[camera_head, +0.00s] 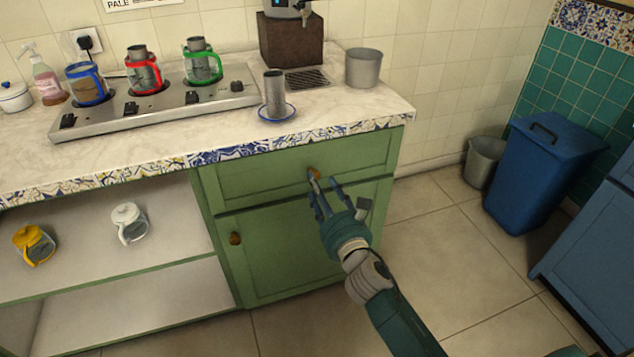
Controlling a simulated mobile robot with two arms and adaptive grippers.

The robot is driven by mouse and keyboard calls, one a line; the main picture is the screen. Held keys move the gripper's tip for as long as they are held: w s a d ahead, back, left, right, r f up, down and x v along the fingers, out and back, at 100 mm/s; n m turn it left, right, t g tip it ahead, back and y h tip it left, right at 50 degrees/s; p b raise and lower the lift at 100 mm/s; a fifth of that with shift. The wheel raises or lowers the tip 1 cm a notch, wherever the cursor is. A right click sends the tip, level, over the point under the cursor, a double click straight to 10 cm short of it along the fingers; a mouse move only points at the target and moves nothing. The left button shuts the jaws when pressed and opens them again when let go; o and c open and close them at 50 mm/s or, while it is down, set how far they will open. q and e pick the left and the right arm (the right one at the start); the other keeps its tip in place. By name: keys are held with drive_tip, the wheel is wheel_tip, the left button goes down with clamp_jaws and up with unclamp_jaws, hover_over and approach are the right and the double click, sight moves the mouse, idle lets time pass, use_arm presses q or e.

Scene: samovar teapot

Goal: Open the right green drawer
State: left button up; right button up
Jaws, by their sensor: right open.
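The green drawer (262,171) is at the right end of the counter, above a green cupboard door (290,250). Its front looks flush with the cabinet. Its round orange-brown knob (313,173) is on the drawer front. My right gripper (318,190) reaches up from the lower right, its fingers open and their tips at the knob. I cannot tell whether the fingers touch the knob or are on both sides of it. My left gripper is not in view.
On the counter (340,112) stand a steel hob (160,118) with several jugs, a metal cup on a blue-rimmed saucer (289,114) and a grey pot (364,68). The cupboard door has its own knob (235,238). A blue bin (540,180) stands at right; the floor before it is clear.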

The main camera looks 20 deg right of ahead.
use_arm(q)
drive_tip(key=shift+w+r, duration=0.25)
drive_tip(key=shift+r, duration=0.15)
use_arm(e)
drive_tip(key=shift+w, duration=1.5)
drive_tip(key=shift+c, duration=0.6)
clamp_jaws()
drive_tip(key=shift+s, duration=0.15)
